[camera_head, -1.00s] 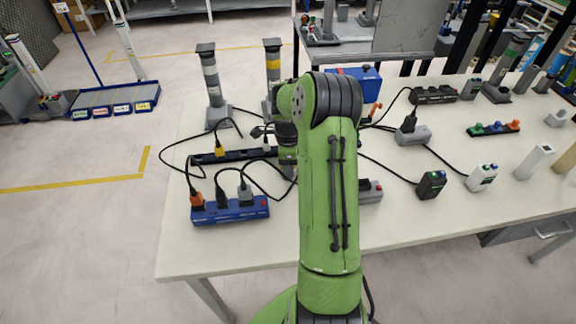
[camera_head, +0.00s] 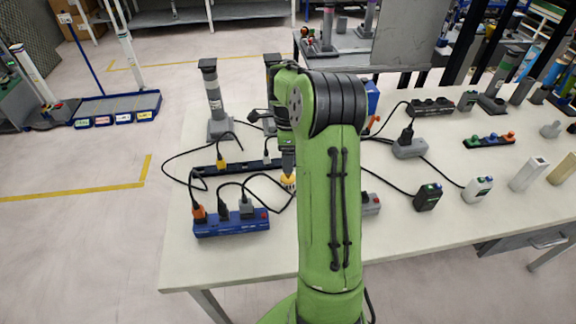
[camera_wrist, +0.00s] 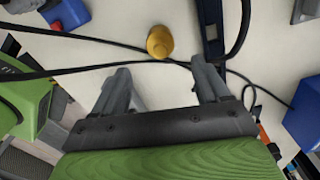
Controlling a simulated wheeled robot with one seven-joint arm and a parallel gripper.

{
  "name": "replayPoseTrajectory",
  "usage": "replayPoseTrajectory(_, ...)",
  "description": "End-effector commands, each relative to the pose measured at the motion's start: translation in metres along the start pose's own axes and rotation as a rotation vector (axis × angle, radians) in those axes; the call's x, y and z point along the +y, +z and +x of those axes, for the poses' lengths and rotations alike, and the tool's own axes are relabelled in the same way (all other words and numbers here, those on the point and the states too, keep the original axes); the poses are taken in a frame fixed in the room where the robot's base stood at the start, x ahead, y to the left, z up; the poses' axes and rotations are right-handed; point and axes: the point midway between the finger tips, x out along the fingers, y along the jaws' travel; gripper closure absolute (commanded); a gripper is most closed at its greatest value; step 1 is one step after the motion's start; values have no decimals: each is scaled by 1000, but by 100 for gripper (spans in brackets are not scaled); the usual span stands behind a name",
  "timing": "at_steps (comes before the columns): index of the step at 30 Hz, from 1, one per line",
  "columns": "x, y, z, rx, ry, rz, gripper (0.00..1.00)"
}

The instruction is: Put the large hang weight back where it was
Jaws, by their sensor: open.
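A yellow, brass-coloured rounded weight (camera_wrist: 160,41) lies or stands on the white table in the wrist view, just beyond my fingertips. I take it to be the large hang weight. In the head view a small yellow piece (camera_head: 288,181) shows right under my gripper (camera_head: 287,165), partly hidden by my arm. In the wrist view my gripper (camera_wrist: 161,70) is open, with bare table and a black cable between and beyond its fingers. The weight is in line with the gap, not between the fingers.
Black cables run past the weight. A blue power strip (camera_head: 232,223) with plugs is at the front left, a dark strip (camera_head: 235,164) behind it. A grey post (camera_head: 213,97) stands at the back left. A black adapter (camera_head: 428,197) lies to the right. The front table edge is clear.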

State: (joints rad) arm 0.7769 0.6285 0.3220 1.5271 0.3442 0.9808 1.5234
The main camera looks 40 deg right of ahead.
Motion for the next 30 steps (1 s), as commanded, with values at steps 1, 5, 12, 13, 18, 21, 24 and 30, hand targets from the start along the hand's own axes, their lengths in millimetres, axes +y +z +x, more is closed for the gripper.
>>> replayPoseTrajectory(1, 0, 0, -10, 0, -1, 0, 25)
replayPoseTrajectory(5, 2, 2, -21, 1, -3, -13, 25)
replayPoseTrajectory(12, 73, 52, -100, 70, -134, -607, 25)
replayPoseTrajectory(13, 89, 58, -112, 82, -156, -716, 25)
replayPoseTrajectory(18, 189, 73, -155, 150, -294, -1348, 25)
replayPoseTrajectory(21, 248, 69, -161, 186, -391, -1715, 25)
replayPoseTrajectory(24, 292, 61, -155, 213, -482, -2012, 25)
replayPoseTrajectory(30, 326, 53, -143, 239, -571, -2270, 25)
